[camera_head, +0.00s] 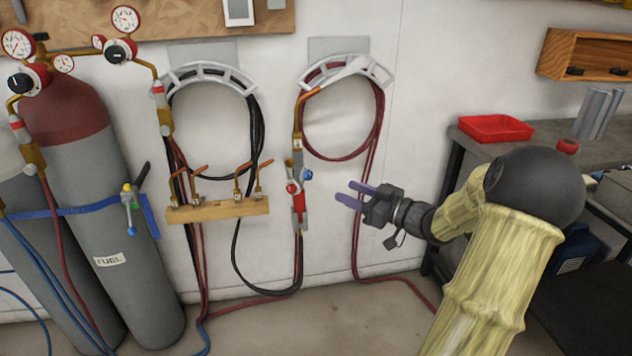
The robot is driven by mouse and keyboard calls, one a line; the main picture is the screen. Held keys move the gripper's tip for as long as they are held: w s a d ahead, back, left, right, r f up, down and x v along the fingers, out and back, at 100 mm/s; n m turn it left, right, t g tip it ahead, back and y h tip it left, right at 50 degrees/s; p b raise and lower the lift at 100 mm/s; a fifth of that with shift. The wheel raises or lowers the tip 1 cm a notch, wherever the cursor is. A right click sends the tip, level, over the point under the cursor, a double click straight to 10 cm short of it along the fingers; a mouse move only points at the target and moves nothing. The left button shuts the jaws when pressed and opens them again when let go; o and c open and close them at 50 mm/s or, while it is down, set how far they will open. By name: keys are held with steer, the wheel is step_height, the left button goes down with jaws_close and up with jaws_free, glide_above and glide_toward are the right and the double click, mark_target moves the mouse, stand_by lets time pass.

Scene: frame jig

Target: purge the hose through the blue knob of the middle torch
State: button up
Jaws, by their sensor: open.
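A torch (299,210) with a red and silver body hangs upright against the wall in the middle of the view. Its blue knob (307,174) sticks out at the upper right, and its red knob (292,188) sits lower on the left. A brass tube rises above it toward the right hose hanger. My gripper (346,191) is to the right of this torch, pointing left, its two purple fingers apart and empty. A clear gap shows between the fingertips and the blue knob. How far each stands from the wall is hard to tell.
Hoses hang from two grey hangers (347,70). Gas cylinders (105,190) stand at left, with another knobbed fitting (130,208) on the strap. A bench with a red tray (496,128) is at right.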

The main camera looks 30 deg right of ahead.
mark_target(311, 176)
steer(key=b+x, duration=0.1)
steer(key=x, duration=0.9)
steer(key=shift+w+a+b, duration=0.15)
steer(key=shift+w+b, duration=0.15)
steer(key=shift+w, duration=0.05)
steer(key=c, duration=1)
steer(key=shift+n, duration=0.4)
steer(key=n+b, duration=0.3)
steer(key=n, duration=0.2)
steer(key=shift+f, duration=0.15)
steer(key=n+b, duration=0.2)
steer(key=n, duration=0.1)
steer(key=shift+n+b, duration=0.65)
steer(key=shift+n, duration=0.35)
steer(key=shift+r, duration=0.2)
